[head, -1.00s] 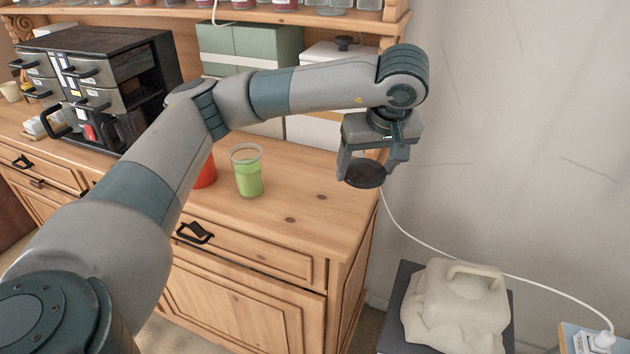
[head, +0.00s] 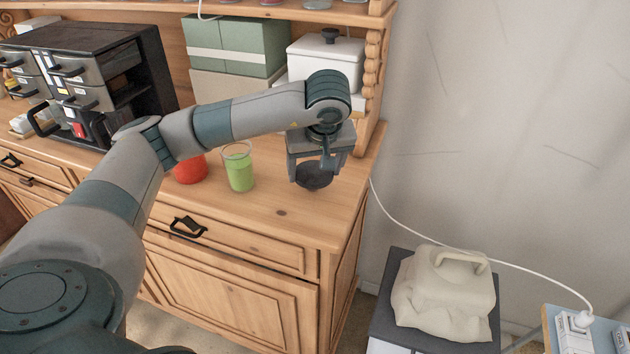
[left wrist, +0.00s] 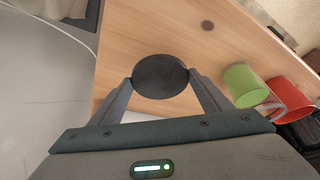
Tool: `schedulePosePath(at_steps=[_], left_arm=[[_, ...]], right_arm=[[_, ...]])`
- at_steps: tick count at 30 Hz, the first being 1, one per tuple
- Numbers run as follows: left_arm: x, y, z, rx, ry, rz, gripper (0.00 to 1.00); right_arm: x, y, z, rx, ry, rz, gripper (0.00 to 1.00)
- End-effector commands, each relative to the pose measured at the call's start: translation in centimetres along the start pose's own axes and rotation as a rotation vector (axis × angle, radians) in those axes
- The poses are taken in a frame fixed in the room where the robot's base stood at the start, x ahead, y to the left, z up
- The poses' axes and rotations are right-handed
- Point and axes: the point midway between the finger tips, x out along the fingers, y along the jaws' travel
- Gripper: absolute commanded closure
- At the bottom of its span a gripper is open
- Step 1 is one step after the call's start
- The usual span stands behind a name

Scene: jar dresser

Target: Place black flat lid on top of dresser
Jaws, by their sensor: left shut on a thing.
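The black flat lid (head: 314,176) is a round dark disc. My left gripper (head: 312,170) is shut on it, with the fingers at opposite edges, as the left wrist view shows with the lid (left wrist: 160,76) between the fingertips (left wrist: 160,78). The wooden dresser (head: 290,215) has a light wood top, and the lid is over the right part of that top, near its right end. I cannot tell whether the lid touches the surface. My right gripper is not in view.
A green cup (head: 239,168) and a red cup (head: 190,168) stand on the dresser left of my gripper. A white lidded box (head: 325,62) and green boxes (head: 236,45) are behind. A black drawer unit (head: 95,75) stands at the left. The top's front right is clear.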

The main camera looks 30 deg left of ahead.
Motion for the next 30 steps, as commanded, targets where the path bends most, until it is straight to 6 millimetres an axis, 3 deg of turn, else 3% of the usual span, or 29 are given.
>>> schedulePosePath(at_steps=[7,16,30], left_arm=[[0.4,0.0,0.2,0.001,-0.003,-0.002,0.51],[3.1,0.0,1.4,0.0,-0.002,-0.002,0.51],[4.0,0.0,1.7,0.0,-0.001,0.0,0.51]], right_arm=[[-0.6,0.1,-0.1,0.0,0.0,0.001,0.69],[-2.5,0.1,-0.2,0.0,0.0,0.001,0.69],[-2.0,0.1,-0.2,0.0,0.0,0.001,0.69]])
